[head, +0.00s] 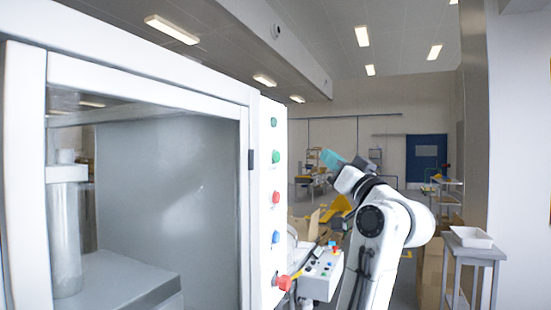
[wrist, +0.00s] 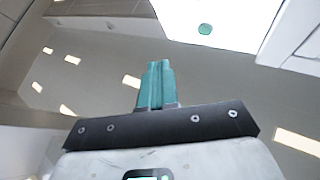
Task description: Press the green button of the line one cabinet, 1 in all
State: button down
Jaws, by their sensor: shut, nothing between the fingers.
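The white cabinet (head: 150,72) fills the left of the head view. Its narrow front panel carries a column of round buttons: a dark green one (head: 273,122) at the top, a brighter green button (head: 276,157) below it, then a red one (head: 276,197) and a blue one (head: 276,237). My gripper (head: 326,156), with teal fingers, is right of the panel, about level with the brighter green button and apart from it. In the wrist view my gripper (wrist: 156,64) is shut and empty. A green round part (wrist: 205,29) shows on a white face there; I cannot tell which one.
A white tray (head: 470,237) stands on a small grey table at right. A wall is at far right. Boxes and carts are farther back.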

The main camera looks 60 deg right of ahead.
jog(key=w, duration=0.8)
jog(key=shift+w+a, duration=0.3)
jog(key=shift+w, duration=0.1)
jog(key=shift+w, duration=0.15)
dwell(1.8)
jog(key=shift+w, duration=0.3)
jog(key=shift+w+a, duration=0.1)
jog(key=shift+w, duration=0.4)
dwell(0.7)
jog(key=shift+s, duration=0.95)
jog(key=shift+s+d, duration=0.15)
jog(key=shift+s, duration=1.1)
jog(key=shift+s+d, duration=0.1)
jog(key=shift+s, duration=1.15)
